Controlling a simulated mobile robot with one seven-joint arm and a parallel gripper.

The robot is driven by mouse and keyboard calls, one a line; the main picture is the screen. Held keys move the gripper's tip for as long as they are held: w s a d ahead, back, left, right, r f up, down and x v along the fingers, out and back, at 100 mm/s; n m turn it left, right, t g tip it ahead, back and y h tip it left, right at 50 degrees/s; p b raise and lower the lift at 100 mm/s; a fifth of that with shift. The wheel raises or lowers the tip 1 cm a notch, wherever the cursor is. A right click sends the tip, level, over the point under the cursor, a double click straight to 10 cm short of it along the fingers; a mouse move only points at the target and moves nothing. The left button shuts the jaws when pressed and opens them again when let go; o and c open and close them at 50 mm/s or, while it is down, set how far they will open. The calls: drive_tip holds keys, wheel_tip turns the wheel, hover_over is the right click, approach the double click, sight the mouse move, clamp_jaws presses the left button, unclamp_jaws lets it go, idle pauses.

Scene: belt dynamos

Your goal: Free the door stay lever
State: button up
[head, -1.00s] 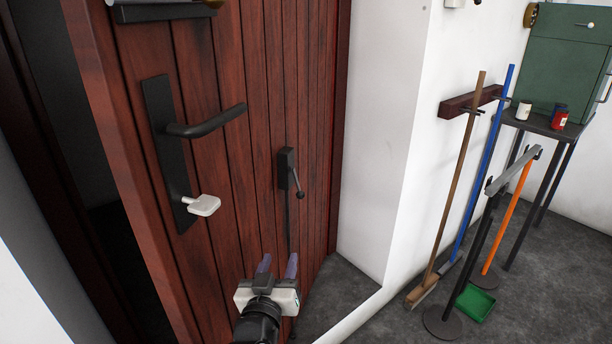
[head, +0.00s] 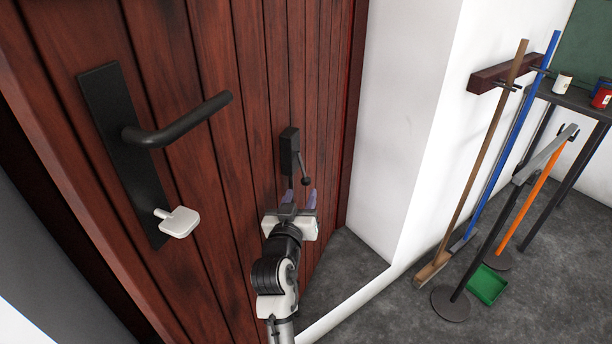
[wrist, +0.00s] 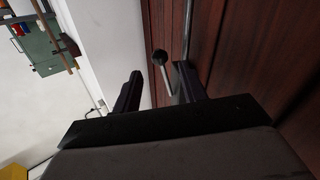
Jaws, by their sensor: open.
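The door stay lever (head: 302,170) is a short dark lever with a round knob, on a black box (head: 289,150) fixed to the red-brown wooden door (head: 225,120). It slants down to the right from the box. My gripper (head: 300,197) is open and empty, just below the knob in the head view. In the wrist view the lever (wrist: 167,80), with its black knob, shows in the gap between the fingers of my gripper (wrist: 158,88). I cannot tell how far ahead of the fingertips it is. No contact is visible.
A black door handle (head: 180,122) sticks out of the door at left, with a pale key (head: 178,222) below it. A white wall (head: 405,130) stands right of the door. A broom (head: 480,165), a green dustpan (head: 487,284) and a small table stand farther right.

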sight(305, 184)
drive_tip(key=p+x, duration=0.1)
drive_tip(key=x, duration=0.6)
drive_tip(key=shift+s, duration=0.1)
clamp_jaws()
